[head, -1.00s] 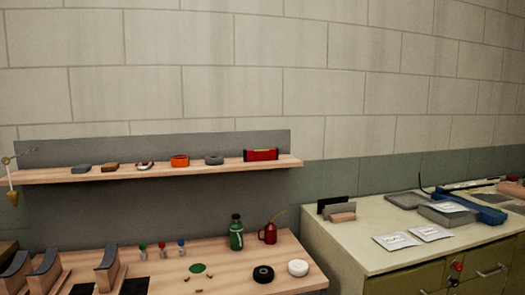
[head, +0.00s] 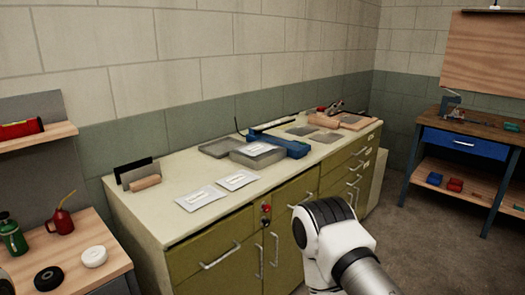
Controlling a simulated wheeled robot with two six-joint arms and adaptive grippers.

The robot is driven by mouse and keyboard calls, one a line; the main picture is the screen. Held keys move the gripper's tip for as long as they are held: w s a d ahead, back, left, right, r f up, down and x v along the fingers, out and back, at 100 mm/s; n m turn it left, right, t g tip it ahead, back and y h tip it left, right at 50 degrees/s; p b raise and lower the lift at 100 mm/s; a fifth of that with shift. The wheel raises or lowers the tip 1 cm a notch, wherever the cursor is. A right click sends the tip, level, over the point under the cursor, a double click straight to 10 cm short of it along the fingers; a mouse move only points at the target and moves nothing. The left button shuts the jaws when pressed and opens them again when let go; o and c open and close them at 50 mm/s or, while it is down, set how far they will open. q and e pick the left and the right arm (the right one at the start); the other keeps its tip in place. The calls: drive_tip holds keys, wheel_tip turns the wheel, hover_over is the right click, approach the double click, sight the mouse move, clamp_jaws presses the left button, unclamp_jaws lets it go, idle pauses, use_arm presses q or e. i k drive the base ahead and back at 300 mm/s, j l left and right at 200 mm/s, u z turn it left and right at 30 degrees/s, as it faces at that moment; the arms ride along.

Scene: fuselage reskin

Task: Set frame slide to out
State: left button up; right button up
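I cannot make out a frame slide in the head view. One of my arms, white with dark bands, shows at the bottom, right of centre, in front of the olive cabinet (head: 290,215). Its gripper is outside the picture.
On the cabinet lie white packets (head: 203,196), grey trays (head: 257,154) and a blue tool (head: 290,146). A wooden bench (head: 88,270) with a green bottle (head: 12,236) stands left. A workbench with a blue drawer (head: 464,144) stands right. Bare floor (head: 415,240) lies between.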

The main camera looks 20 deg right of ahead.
sight(456, 115)
drive_tip(key=i+l+z, duration=0.2)
drive_tip(key=l+z, duration=0.25)
drive_tip(key=i+l+z, duration=0.3)
drive_tip(key=z, duration=0.2)
drive_tip(key=i+l+z, duration=0.3)
drive_tip(key=z, duration=0.15)
drive_tip(key=i+l+z, duration=0.2)
drive_tip(key=i+z, duration=0.45)
drive_tip(key=i, duration=1.45)
drive_tip(key=i+j+z, duration=0.1)
drive_tip(key=i, duration=1.55)
